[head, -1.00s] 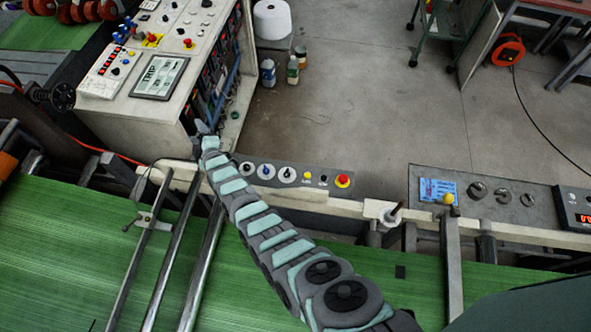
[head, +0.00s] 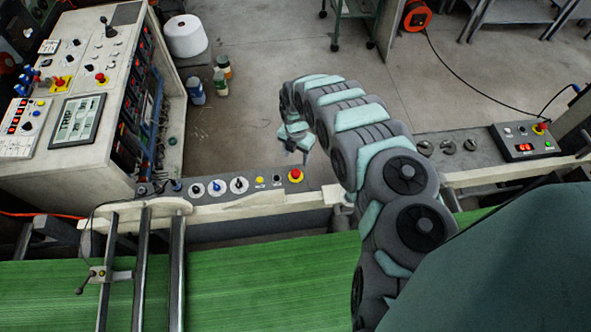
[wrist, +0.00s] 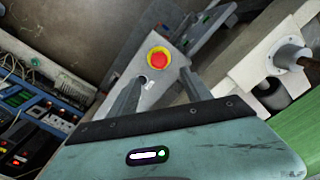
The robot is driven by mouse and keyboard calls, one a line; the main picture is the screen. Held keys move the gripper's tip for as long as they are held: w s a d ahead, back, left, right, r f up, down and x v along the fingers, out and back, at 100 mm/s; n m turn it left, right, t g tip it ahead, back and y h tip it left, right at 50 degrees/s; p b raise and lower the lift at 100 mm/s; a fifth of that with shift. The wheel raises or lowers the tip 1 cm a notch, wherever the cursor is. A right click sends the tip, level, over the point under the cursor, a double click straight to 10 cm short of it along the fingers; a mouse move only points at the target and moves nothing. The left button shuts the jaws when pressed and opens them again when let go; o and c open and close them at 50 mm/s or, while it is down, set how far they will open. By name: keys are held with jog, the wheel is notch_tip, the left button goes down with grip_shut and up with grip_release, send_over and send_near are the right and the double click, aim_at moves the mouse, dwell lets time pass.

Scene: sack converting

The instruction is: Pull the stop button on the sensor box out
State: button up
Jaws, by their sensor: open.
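A red stop button with a yellow collar (head: 296,175) sits at the right end of a grey control strip (head: 218,198). In the wrist view this red button (wrist: 158,58) shows ahead, around the line between the fingertips. My gripper (head: 303,156) is open and empty, pointing down above that strip end, apart from the button. It also shows in the wrist view (wrist: 160,78). No readable label shows which one is the sensor box.
A tall control cabinet (head: 75,150) with more red buttons stands left. A pale bracket with a rod (wrist: 285,52) is right of the button. Green sheet (head: 260,285) runs in front.

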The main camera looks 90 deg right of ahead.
send_over(296, 172)
notch_tip(296, 172, down, 7)
jog(key=shift+w+a+b, duration=0.1)
jog(key=shift+w+b, duration=0.05)
jog(key=shift+b, duration=0.25)
jog(key=shift+f+b, duration=1.2)
jog(key=shift+f, duration=0.55)
jog(key=shift+c, duration=0.4)
grip_shut()
